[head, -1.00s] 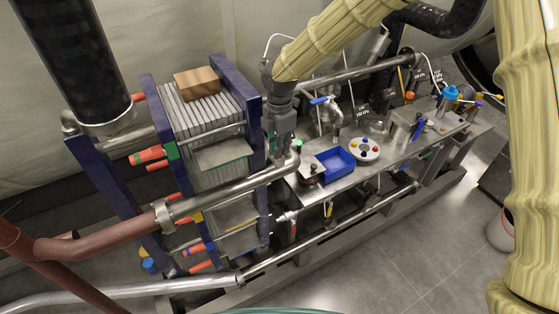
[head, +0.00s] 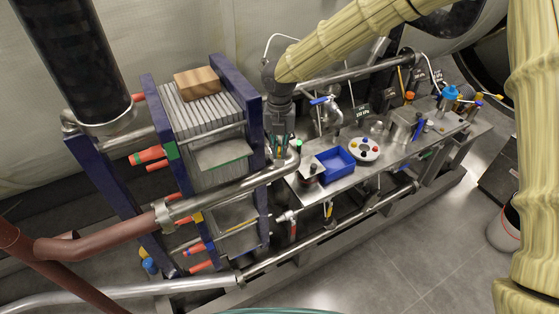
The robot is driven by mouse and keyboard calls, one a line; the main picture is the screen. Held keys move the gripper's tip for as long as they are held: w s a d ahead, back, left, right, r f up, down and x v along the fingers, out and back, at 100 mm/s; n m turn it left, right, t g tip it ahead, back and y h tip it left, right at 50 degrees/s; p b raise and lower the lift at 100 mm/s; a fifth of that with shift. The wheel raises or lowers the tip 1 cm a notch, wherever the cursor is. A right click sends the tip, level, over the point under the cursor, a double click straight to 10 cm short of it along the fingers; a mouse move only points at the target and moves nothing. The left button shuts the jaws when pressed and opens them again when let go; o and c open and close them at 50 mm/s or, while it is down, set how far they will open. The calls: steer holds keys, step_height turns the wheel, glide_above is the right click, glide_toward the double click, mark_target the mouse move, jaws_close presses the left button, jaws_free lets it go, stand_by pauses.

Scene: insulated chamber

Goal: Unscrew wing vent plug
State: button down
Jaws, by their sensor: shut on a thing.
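My gripper (head: 279,148) points down beside the right post of the plate stack, just above the bend of the steel pipe (head: 288,166). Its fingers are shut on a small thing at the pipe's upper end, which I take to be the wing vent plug. The fingers hide nearly all of the plug, so its wings and thread cannot be made out. I cannot tell whether it still sits in its seat.
The plate stack in its blue frame (head: 215,65) stands close left of my gripper, with a wooden block (head: 197,82) on top. Floor is free at lower right.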

mark_target(280, 151)
steer(key=shift+r, duration=0.15)
steer(key=shift+r, duration=1.85)
